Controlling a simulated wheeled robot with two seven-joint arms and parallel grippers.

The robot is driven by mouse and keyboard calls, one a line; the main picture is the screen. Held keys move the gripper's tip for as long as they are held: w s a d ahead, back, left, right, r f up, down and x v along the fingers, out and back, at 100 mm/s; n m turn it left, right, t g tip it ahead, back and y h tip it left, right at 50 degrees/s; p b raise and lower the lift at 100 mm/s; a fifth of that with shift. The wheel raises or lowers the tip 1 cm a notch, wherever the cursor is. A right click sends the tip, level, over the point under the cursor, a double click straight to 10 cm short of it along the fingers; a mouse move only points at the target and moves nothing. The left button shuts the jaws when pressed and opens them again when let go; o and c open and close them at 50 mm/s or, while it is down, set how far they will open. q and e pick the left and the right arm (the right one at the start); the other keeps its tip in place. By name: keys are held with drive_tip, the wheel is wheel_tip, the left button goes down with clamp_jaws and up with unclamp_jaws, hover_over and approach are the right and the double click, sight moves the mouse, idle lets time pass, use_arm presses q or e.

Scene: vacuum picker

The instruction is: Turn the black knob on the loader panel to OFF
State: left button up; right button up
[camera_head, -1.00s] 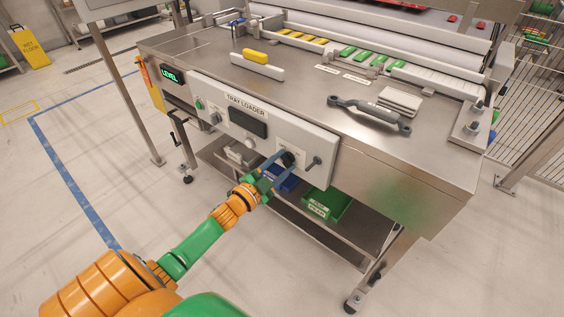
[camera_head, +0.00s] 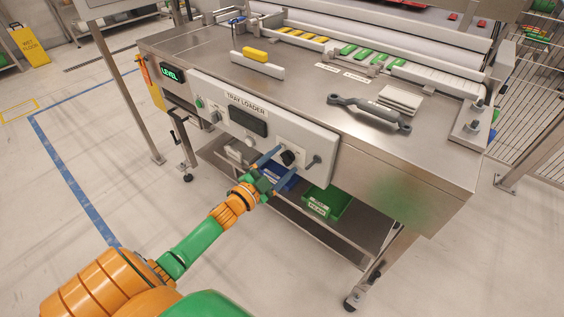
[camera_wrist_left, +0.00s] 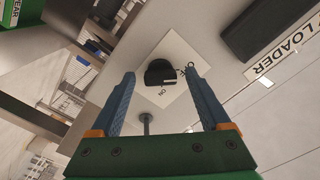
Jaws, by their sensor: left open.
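The black knob (camera_head: 289,157) is on the right part of the light grey TRAY LOADER panel (camera_head: 211,93). In the left wrist view the knob (camera_wrist_left: 160,71) sits on a white label plate (camera_wrist_left: 176,47). My right gripper is not in view.
A metal peg (camera_head: 316,161) sticks out of the panel right of the knob. A dark display (camera_head: 248,123) and smaller controls are further left. Blue and green bins (camera_head: 327,203) stand on the shelf below. A grey handle (camera_head: 370,112) lies on the tabletop above.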

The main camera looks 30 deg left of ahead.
use_arm(q)
drive_tip(key=s, duration=0.6)
drive_tip(key=shift+s+a+p, duration=0.3)
drive_tip(key=shift+s+p, duration=0.1)
